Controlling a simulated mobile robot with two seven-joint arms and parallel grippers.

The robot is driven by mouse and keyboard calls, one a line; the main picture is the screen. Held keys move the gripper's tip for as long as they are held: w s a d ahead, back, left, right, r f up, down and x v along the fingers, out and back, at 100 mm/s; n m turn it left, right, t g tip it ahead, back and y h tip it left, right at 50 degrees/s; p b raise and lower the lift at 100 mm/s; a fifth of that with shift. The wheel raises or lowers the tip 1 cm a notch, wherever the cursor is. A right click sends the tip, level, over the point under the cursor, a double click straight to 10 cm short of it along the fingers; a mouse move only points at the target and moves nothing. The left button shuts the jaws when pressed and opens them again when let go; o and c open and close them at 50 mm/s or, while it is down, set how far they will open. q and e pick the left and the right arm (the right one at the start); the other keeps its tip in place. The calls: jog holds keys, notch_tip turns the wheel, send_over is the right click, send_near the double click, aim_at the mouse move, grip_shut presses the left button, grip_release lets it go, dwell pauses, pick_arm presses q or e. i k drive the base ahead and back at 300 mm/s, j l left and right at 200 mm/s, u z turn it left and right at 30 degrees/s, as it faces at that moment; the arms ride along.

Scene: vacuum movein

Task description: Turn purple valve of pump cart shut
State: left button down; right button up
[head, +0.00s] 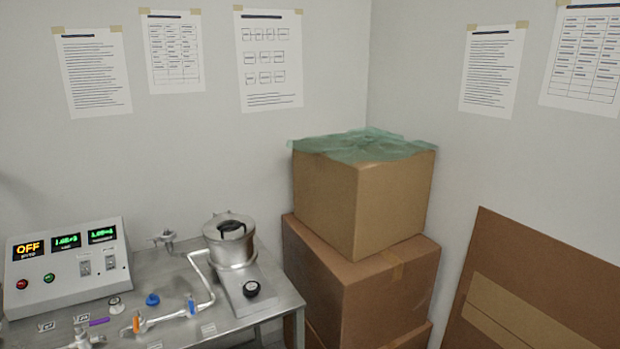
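A purple lever (99,322) lies near the lower left of the head view, on the metal bench top, close to grey pipe fittings (84,340) cut off by the bottom edge. It is small and runs roughly left to right. I cannot tell clearly how it joins the pipe. An orange-handled valve (136,323) and a blue-handled valve (191,306) sit on the pipe to its right. Neither of my grippers is in view.
A control box (68,268) with an "OFF" display stands at the bench's left. A metal vessel (230,250) stands toward the bench's right. Stacked cardboard boxes (365,205) fill the corner beside it. A brown board (540,285) leans at the right.

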aim_at(79, 327)
jog(key=u, duration=1.3)
